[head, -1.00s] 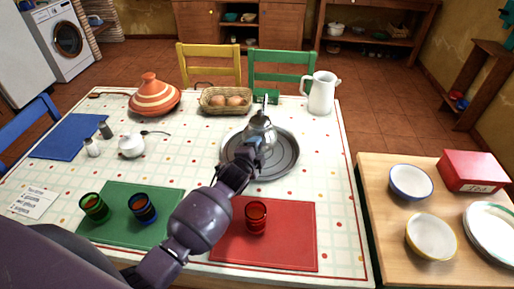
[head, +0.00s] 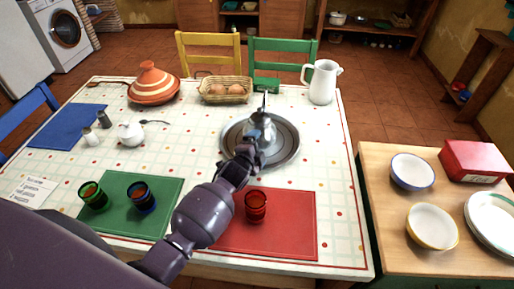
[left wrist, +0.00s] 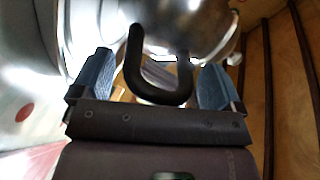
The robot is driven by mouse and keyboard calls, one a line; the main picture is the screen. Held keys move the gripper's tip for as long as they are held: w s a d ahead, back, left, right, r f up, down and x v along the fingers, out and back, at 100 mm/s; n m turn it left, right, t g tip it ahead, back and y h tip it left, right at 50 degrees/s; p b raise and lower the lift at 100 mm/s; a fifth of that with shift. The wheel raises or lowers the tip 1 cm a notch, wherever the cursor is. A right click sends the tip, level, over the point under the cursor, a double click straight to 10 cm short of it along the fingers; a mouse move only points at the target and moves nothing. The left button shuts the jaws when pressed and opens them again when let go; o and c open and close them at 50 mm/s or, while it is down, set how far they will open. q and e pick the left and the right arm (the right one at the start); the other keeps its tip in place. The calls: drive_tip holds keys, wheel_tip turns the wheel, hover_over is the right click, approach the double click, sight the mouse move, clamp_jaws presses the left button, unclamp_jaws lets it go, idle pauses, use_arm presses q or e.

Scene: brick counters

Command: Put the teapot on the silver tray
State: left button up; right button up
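The silver teapot (head: 262,122) stands upright over the silver tray (head: 288,152) and appears to rest on it. The tray lies on the checked tablecloth toward the back right of the table. My left gripper (head: 248,155) reaches to the teapot's near side. In the left wrist view, the teapot's shiny body (left wrist: 195,25) fills the top. Its black handle (left wrist: 160,97) lies between the two blue fingers (left wrist: 155,82), which are apart with gaps on both sides. The gripper hides the teapot's lower near side in the head view. My right gripper is out of view.
A red glass (head: 255,206) stands on the red mat (head: 290,225), close to my left arm. A white jug (head: 322,82) and a bread basket (head: 225,90) stand behind the tray. A side table (head: 385,225) with bowls is at right.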

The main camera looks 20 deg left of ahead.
use_arm(q)
drive_tip(key=shift+s+r, duration=0.25)
drive_tip(key=shift+s, duration=0.3)
drive_tip(key=p+v, duration=0.1)
drive_tip(key=v, duration=0.9)
drive_tip(key=shift+s+a+p, duration=0.1)
drive_tip(key=shift+p, duration=0.25)
drive_tip(key=shift+s+r, duration=0.1)
drive_tip(key=shift+s, duration=0.25)
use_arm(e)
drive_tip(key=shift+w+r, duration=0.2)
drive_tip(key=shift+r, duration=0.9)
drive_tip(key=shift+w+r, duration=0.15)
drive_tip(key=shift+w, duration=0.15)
